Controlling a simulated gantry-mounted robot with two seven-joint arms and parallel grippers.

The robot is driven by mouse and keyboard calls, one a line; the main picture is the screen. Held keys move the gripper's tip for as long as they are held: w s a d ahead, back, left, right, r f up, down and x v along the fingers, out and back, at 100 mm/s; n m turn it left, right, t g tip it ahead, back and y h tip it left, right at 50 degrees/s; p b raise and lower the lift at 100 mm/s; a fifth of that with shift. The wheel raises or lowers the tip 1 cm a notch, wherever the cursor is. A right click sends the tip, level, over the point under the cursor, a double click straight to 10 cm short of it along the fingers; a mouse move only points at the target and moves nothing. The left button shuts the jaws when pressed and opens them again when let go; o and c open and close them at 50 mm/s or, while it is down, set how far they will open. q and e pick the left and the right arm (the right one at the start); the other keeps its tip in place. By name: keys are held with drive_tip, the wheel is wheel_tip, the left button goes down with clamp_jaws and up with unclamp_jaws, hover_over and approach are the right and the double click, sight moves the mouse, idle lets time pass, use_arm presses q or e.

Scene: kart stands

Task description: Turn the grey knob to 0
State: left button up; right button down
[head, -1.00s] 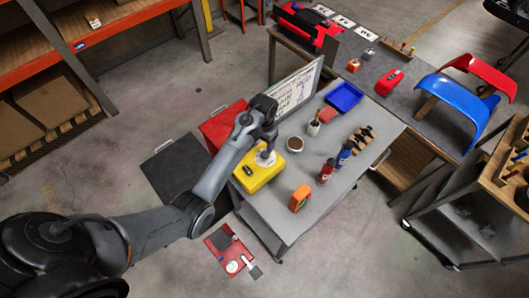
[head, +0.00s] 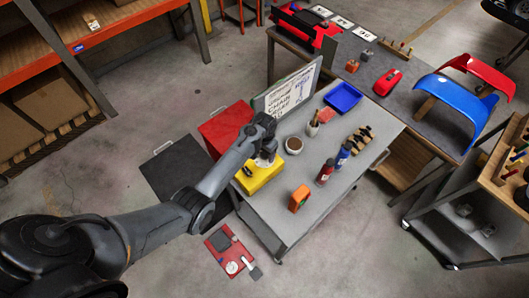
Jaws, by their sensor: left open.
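A yellow box (head: 259,179) sits at the left edge of the grey cart top (head: 295,215), with a small black part (head: 248,171) on its top. My left gripper (head: 265,160) is over the far part of the box top, pointing down. Its jaws are open, and their tips are close to the box. The grey knob is not clear in this view; the gripper and wrist cover the spot under them. I cannot read any dial marks or a 0. My right gripper is not in view.
A whiteboard (head: 291,90) stands behind my wrist at the cart's back edge. A brown-filled cup (head: 293,145), a brush pot (head: 313,127), an orange block (head: 299,198) and two bottles (head: 325,172) stand right of the box. A blue tray (head: 343,97) is farther back.

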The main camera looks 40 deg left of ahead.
use_arm(q)
drive_tip(key=shift+f, duration=0.1)
drive_tip(key=shift+c, duration=0.3)
drive_tip(key=c, duration=1)
drive_tip(key=n+p, duration=0.2)
drive_tip(key=shift+n, duration=0.4)
drive_tip(key=n+p, duration=0.1)
drive_tip(key=n, duration=0.3)
drive_tip(key=shift+n+p, duration=0.3)
drive_tip(key=shift+p, duration=0.1)
drive_tip(key=n, duration=0.4)
drive_tip(key=shift+p, duration=0.35)
drive_tip(key=shift+n, duration=2.1)
